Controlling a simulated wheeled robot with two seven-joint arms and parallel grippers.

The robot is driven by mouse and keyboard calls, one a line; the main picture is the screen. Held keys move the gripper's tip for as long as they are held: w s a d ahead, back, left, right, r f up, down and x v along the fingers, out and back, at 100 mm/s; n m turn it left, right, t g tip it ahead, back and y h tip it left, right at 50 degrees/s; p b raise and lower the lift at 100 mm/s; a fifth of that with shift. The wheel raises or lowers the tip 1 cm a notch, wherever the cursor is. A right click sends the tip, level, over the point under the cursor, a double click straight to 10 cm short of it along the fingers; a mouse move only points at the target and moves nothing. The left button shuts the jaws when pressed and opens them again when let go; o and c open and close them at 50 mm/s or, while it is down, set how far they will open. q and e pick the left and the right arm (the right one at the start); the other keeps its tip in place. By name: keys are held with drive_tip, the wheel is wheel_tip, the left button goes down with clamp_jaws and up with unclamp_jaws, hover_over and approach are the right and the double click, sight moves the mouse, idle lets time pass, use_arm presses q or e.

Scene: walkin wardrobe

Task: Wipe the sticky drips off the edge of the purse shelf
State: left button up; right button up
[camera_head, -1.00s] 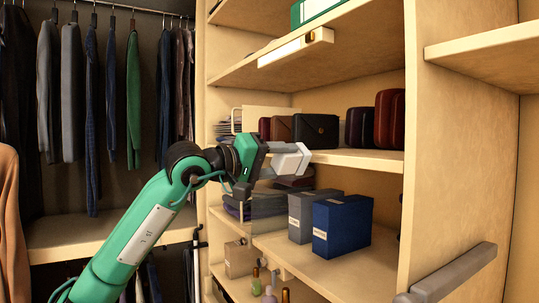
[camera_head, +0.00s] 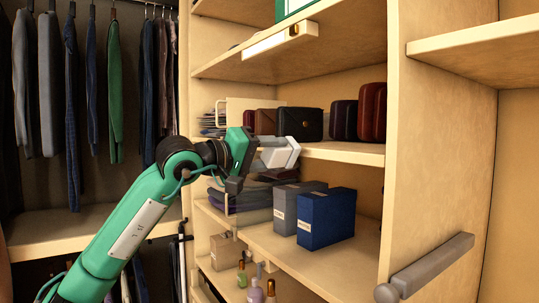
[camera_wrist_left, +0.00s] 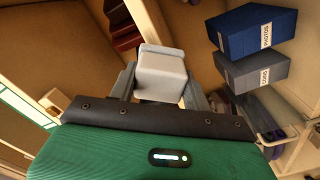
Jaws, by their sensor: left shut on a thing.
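The purse shelf (camera_head: 345,152) is a pale wooden board holding several dark purses and cases, among them a black purse (camera_head: 299,124) and a reddish-brown case (camera_head: 372,112). My left gripper (camera_head: 277,154) is at the shelf's front edge, left of the middle, and hides part of that edge. It is shut on a light grey block (camera_wrist_left: 161,74), which fills the space between its fingers in the left wrist view. Whether the block touches the edge, I cannot tell. No drips can be made out on the visible edge. My right gripper is not in view.
A blue box (camera_head: 326,222) and a grey box (camera_head: 289,207) stand on the shelf below, beside folded clothes (camera_head: 247,200). Small bottles (camera_head: 255,291) stand lower. A shelf (camera_head: 260,64) hangs above. A grey bar (camera_head: 430,267) juts from the right panel.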

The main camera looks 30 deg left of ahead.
sight(289, 155)
use_arm(q)
drive_tip(key=shift+p+x, duration=0.4)
drive_tip(key=shift+x, duration=0.55)
drive_tip(key=shift+s+d, duration=0.3)
drive_tip(key=shift+d, duration=0.35)
drive_tip(key=shift+s+d, duration=0.25)
drive_tip(key=shift+d, duration=0.35)
drive_tip(key=shift+s+d, duration=0.3)
drive_tip(key=shift+d, duration=0.35)
drive_tip(key=shift+w, duration=0.1)
drive_tip(key=shift+w+a, duration=0.25)
drive_tip(key=shift+a, duration=0.35)
drive_tip(key=shift+w+a, duration=0.25)
drive_tip(key=shift+a, duration=0.4)
drive_tip(key=shift+w+a, duration=0.25)
drive_tip(key=shift+a, duration=0.35)
drive_tip(key=shift+s+a+f+b, duration=0.15)
drive_tip(key=shift+s+a+b, duration=0.1)
drive_tip(key=shift+s+b, duration=0.3)
drive_tip(key=b+v, duration=0.1)
drive_tip(key=v, duration=0.3)
drive_tip(key=shift+s+b, duration=0.1)
drive_tip(key=shift+b, duration=0.3)
drive_tip(key=shift+s+a, duration=0.1)
drive_tip(key=shift+s, duration=0.05)
